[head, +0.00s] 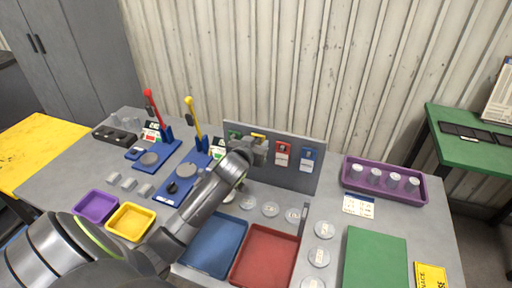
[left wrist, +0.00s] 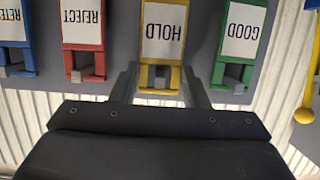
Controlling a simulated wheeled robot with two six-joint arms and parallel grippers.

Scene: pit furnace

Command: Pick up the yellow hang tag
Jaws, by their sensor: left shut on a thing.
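The yellow hang tag (left wrist: 163,45), with a white label reading HOLD, is at the grey upright board (left wrist: 205,45). In the left wrist view it appears upside down between my left gripper's fingers (left wrist: 160,86). My left gripper (head: 260,146) is shut on the tag at the board. In the head view only a small yellow part of the tag (head: 258,135) shows above the gripper; the rest is hidden. I cannot tell whether it is still on its hook. My right gripper is not in view.
A green GOOD tag (left wrist: 238,42) is beside the yellow one; a red REJECT tag (head: 283,152) and a blue tag (head: 308,158) are on the other side. Blue (head: 214,247) and red (head: 265,257) trays lie in front. A purple tray (head: 350,180) holds several cylinders.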

